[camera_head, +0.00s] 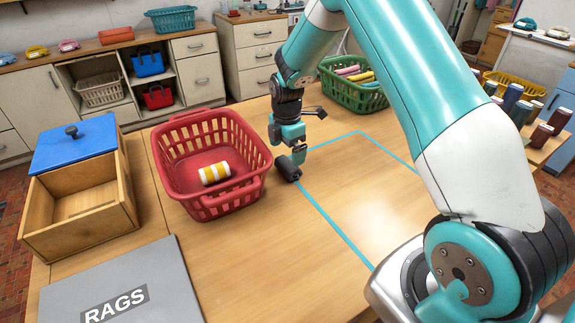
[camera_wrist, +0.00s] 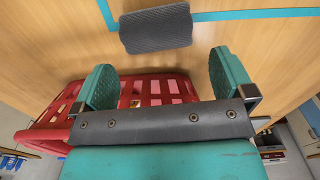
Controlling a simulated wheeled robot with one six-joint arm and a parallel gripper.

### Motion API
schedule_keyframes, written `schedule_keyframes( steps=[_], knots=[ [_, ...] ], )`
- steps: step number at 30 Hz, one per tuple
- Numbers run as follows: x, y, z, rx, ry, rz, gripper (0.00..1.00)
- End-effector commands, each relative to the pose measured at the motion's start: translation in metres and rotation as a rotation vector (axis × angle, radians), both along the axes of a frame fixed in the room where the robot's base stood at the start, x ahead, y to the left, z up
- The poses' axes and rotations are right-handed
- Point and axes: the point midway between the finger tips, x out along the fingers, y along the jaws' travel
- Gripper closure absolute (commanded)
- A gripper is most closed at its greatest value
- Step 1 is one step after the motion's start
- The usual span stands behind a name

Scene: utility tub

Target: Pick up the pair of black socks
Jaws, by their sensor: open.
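The pair of black socks (camera_head: 288,168) is a dark rolled bundle on the wooden table, just right of the red basket and by the blue tape line. In the wrist view the socks (camera_wrist: 156,29) lie at the top, beyond the fingertips. My gripper (camera_head: 294,153) is directly above and close to the socks in the head view. In the wrist view my gripper (camera_wrist: 162,80) shows two teal fingers spread wide with nothing held between them. I cannot tell whether a finger touches the socks.
The red basket (camera_head: 247,192) stands close to the left and holds a yellow-and-white roll (camera_head: 214,173). An open wooden box (camera_head: 127,188) and a grey RAGS lid (camera_head: 170,284) are farther left. A green basket (camera_head: 341,94) stands behind. The taped table area on the right is clear.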

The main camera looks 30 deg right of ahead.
Motion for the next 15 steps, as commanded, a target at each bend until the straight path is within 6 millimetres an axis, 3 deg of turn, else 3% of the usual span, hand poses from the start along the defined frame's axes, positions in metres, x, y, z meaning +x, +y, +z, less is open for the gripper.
schedule_keyframes(
  steps=[7,15],
  knots=[
    [0.0,0.001,-0.017,0.001,0.002,0.0,0.0],
    [0.003,0.002,-0.055,0.0,0.001,0.0,0.0]
  ],
)
